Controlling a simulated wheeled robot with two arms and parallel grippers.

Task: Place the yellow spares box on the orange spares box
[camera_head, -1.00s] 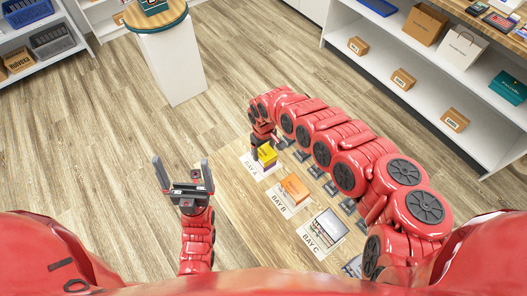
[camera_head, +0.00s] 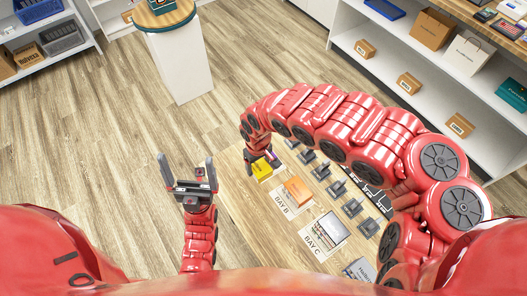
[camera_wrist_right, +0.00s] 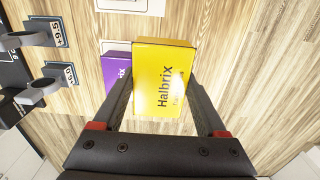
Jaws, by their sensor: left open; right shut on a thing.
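The yellow spares box (camera_head: 262,172), marked "Halbrix", is between the fingers of my right gripper (camera_head: 262,159). In the right wrist view the yellow box (camera_wrist_right: 163,70) fills the gap between both fingers of the right gripper (camera_wrist_right: 163,88), which is shut on it. The orange spares box (camera_head: 298,190) lies on the BAY B card, to the right of and nearer than the yellow box. It does not show in the right wrist view. My left gripper (camera_head: 189,172) is open and empty, left of the table.
A purple box (camera_wrist_right: 115,75) is beside and partly behind the yellow box in the wrist view. The BAY C card (camera_head: 310,236) holds a boxed stack (camera_head: 326,231). Several grey weights (camera_head: 353,207) line the table's right side. Bare wood (camera_head: 240,200) shows left of the cards.

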